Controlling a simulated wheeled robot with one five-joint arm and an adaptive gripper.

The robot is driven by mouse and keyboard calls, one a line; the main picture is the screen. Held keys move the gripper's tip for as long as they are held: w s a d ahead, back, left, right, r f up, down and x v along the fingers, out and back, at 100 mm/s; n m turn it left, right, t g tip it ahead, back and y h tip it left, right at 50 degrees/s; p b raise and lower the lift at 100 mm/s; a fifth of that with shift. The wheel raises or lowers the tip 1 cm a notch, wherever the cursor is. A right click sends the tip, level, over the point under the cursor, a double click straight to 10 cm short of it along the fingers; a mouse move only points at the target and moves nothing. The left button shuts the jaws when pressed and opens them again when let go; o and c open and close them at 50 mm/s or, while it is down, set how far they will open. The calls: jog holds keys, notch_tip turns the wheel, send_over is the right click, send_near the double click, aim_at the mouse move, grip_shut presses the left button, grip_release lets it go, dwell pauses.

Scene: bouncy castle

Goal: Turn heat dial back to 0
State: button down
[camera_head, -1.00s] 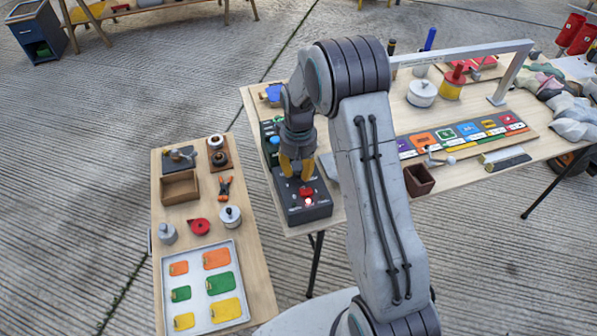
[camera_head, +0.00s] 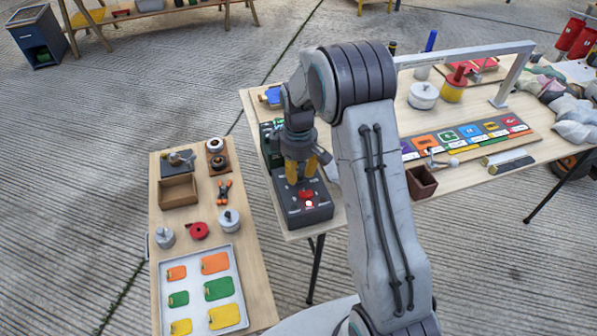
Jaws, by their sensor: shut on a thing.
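A dark grey control box (camera_head: 308,213) sits at the near left corner of the long table. A red knob or button (camera_head: 306,193) and a small lit white spot show on its near part. My gripper (camera_head: 299,174) points down over the middle of the box, behind the red part. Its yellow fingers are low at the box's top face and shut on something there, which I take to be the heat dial. The dial itself and its markings are hidden by the fingers, so its setting cannot be read.
A dark brown bin (camera_head: 421,182) and a row of coloured cards (camera_head: 468,136) lie to the right. A lower bench (camera_head: 205,231) with tools and a tag tray (camera_head: 197,261) stands to the left.

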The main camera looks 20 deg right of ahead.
aim_at(298, 172)
jog(key=shift+s+f+n, duration=0.1)
jog(key=shift+s+n, duration=0.05)
jog(key=shift+n, duration=0.25)
jog(key=c, duration=0.9)
grip_release()
jog(key=shift+r, duration=0.2)
notch_tip(298, 172, up, 12)
jog(key=shift+f, duration=0.15)
jog(key=shift+m, duration=0.3)
